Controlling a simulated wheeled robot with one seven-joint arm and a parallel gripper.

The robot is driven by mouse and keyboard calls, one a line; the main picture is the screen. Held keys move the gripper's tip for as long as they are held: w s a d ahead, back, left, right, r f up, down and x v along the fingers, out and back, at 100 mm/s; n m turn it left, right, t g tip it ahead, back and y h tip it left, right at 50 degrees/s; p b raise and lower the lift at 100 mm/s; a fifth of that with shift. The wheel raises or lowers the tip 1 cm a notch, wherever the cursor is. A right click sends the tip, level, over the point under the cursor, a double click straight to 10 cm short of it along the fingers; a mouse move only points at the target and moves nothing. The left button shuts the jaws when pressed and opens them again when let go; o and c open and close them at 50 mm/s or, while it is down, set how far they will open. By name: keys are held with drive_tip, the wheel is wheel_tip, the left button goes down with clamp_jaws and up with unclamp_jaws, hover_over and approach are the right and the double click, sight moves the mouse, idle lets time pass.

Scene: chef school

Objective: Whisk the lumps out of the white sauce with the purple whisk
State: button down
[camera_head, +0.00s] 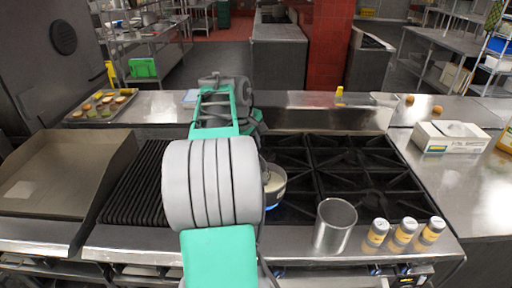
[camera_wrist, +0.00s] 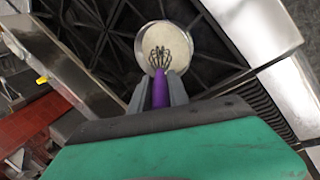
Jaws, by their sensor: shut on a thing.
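The purple whisk (camera_wrist: 159,88) is held in my gripper (camera_wrist: 158,92) in the wrist view, its handle between the two grey fingers. Its dark wire head points away from the gripper and shows against the white sauce (camera_wrist: 152,36). I cannot tell how deep the wires are in the sauce. The sauce is in a round pot (camera_wrist: 190,42) on the black stove grate. In the head view, the pot (camera_head: 276,187) shows just right of my arm, with the sauce (camera_head: 272,179) inside and a blue flame beneath. My arm hides the gripper and whisk there.
A steel cylinder (camera_head: 334,226) and yellow-labelled shakers (camera_head: 404,232) stand on the front ledge, right of the pot. A griddle (camera_head: 62,172) and a ribbed grill (camera_head: 134,188) lie left. The right burners (camera_head: 368,175) are clear. A white box (camera_head: 450,138) sits on the right counter.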

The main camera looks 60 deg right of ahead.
drive_tip(key=shift+r, duration=5.2)
